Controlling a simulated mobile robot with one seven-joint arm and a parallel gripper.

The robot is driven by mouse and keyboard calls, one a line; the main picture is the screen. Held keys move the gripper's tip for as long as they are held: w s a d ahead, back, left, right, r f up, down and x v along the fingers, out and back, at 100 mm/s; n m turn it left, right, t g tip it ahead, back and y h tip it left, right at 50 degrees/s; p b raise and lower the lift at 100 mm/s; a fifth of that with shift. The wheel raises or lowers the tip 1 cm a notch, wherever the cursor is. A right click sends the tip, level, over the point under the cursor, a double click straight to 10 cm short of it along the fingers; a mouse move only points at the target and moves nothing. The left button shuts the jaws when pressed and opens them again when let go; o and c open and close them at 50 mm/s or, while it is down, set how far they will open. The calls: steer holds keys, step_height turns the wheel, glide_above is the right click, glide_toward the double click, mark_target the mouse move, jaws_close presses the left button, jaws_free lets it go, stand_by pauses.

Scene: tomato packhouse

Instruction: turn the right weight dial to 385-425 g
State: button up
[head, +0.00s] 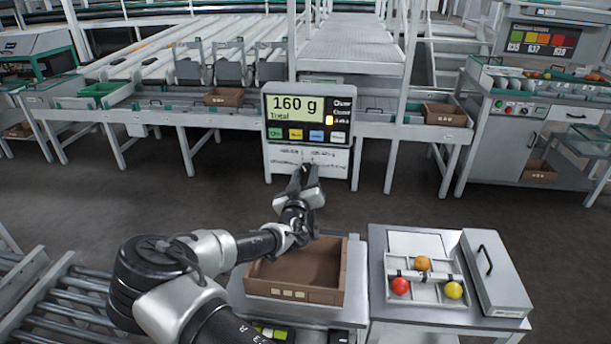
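The display panel (307,108) stands upright at the middle of the head view and reads "160 g" with "Total" beneath. A row of coloured buttons runs along its lower edge, and a small yellow lamp is lit at its right. Below it is a pale plate (337,161) with small markings too fine to read. My gripper (306,172) reaches up in front of this plate and covers its middle. I cannot make out the right weight dial, or whether the gripper touches anything. The fingers are too small and dark to tell open from shut.
A brown crate (262,284) sits on a stand beneath my arm. To its right, a table (377,262) bears a divided tray (424,297) with red, orange and yellow tomatoes, and a grey case (497,275). Roller conveyors (62,304) lie at lower left. Floor beyond is clear.

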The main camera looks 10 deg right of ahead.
steer(key=shift+c, duration=0.7)
steer(key=shift+m+b, duration=0.4)
steer(key=shift+b, duration=0.05)
steer(key=m+b, duration=0.4)
steer(key=shift+f+m+b, duration=0.2)
steer(key=shift+m+b, duration=0.1)
steer(key=shift+b, duration=0.05)
steer(key=m+b, duration=0.3)
steer(key=shift+b, duration=0.3)
steer(key=shift+r+m+b, duration=0.15)
steer(key=shift+m+b, duration=0.55)
steer(key=shift+b, duration=0.15)
steer(key=o, duration=1.1)
steer(key=shift+c, duration=0.2)
